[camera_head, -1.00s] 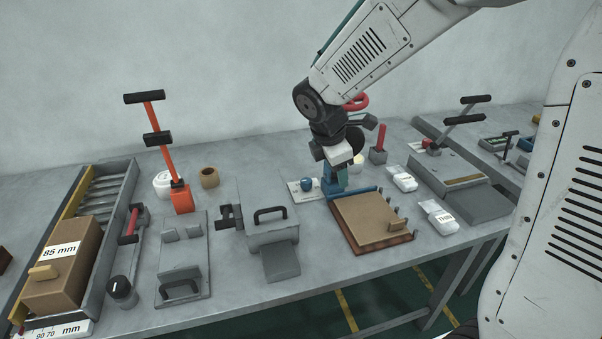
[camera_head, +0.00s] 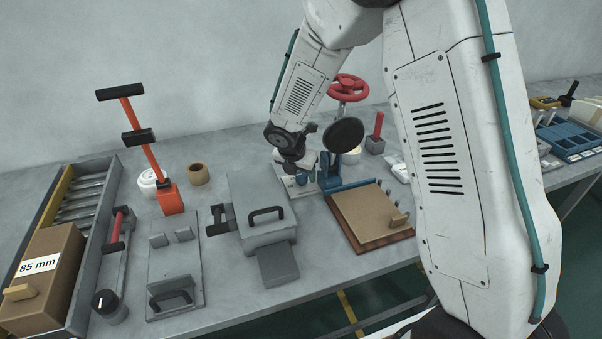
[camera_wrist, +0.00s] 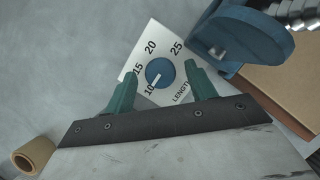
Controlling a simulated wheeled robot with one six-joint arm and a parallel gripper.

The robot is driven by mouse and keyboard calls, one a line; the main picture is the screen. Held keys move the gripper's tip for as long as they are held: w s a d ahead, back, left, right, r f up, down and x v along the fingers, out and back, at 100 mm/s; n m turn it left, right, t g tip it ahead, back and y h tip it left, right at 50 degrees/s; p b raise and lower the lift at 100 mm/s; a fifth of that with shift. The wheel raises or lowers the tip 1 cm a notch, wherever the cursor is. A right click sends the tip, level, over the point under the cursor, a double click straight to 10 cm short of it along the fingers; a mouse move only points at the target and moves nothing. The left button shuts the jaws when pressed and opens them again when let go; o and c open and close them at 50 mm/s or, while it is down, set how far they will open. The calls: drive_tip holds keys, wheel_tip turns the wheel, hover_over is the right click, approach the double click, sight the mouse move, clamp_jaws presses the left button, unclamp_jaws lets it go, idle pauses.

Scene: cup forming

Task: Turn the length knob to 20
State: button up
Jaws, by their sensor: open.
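The length knob (camera_wrist: 160,70) is a round blue dial on a white plate (camera_wrist: 143,55) marked 10, 15, 20, 25 and LENGTH. Its white pointer line points down-left, close to the 10 mark. In the wrist view my gripper (camera_wrist: 160,73) is open, with one green finger on each side of the knob. The fingers look apart from it, and their height above it cannot be told. In the head view my gripper (camera_head: 293,164) is over the plate (camera_head: 291,190) and partly hides the knob.
A blue fixture (camera_wrist: 245,38) stands close to the right of the plate, with a brown board (camera_wrist: 285,85) beside it. A tape roll (camera_head: 198,174) and an orange lever (camera_head: 150,155) stand to the left. A grey press block (camera_head: 262,232) is in front.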

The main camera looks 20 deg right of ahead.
drive_tip(key=shift+w+d+f, duration=0.1)
drive_tip(key=shift+f, duration=0.25)
drive_tip(key=c, duration=1)
